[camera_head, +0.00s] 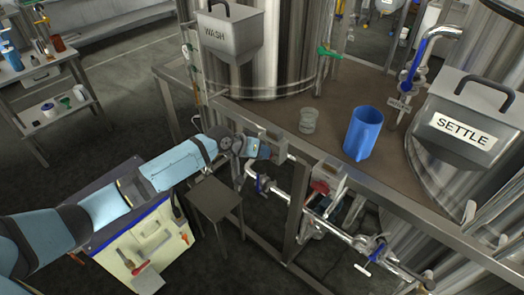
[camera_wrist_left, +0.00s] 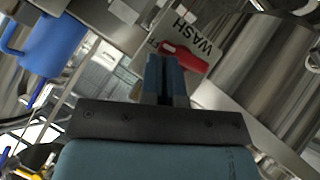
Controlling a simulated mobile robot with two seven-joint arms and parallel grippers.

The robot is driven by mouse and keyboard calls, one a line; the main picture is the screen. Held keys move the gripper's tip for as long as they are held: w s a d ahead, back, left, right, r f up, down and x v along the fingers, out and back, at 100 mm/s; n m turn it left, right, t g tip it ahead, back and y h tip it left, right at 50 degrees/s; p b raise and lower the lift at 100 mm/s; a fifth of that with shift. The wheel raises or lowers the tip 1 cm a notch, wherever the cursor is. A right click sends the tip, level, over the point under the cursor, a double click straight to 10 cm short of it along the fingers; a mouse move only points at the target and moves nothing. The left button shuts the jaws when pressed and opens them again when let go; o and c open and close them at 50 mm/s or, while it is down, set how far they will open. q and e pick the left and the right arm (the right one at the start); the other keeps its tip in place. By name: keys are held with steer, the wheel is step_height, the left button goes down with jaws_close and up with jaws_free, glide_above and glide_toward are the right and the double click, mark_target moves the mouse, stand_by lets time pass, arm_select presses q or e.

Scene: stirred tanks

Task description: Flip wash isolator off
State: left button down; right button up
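My left gripper (camera_head: 268,151) reaches in from the left to the front edge of the tank platform. In the left wrist view its two fingers (camera_wrist_left: 165,72) are together, with nothing seen between them. Just beyond the fingertips is the wash isolator's red lever (camera_wrist_left: 187,57), lying across a pale plate (camera_wrist_left: 200,47) lettered WASH. Part of another word shows beside the lever, partly covered. Whether the fingers touch the lever cannot be told. In the head view my gripper hides most of this isolator. My right gripper is in neither view.
A second box with a red handle (camera_head: 320,187) is farther right along the frame. A blue jug (camera_head: 363,133) and a clear beaker (camera_head: 308,121) stand on the platform (camera_head: 285,108). Pipes run below it. A small grey stand (camera_head: 213,197) is under my arm.

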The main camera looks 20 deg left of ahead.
arm_select(q)
steer(key=shift+d, duration=0.15)
steer(key=shift+w+r+p, duration=0.1)
steer(key=shift+r+p, duration=0.45)
steer(key=shift+r, duration=0.3)
steer(key=shift+f, duration=0.1)
steer(key=shift+r+p, duration=0.2)
steer(key=shift+p, duration=0.2)
steer(key=s+a+r, duration=0.2)
steer(key=s+r, duration=0.1)
steer(key=r, duration=0.2)
steer(key=s+a+r+p, duration=0.1)
steer(key=s+a+r, duration=0.1)
steer(key=r, duration=0.3)
steer(key=shift+s+a+r, duration=0.15)
steer(key=shift+s+r, duration=0.15)
steer(key=shift+s, duration=0.3)
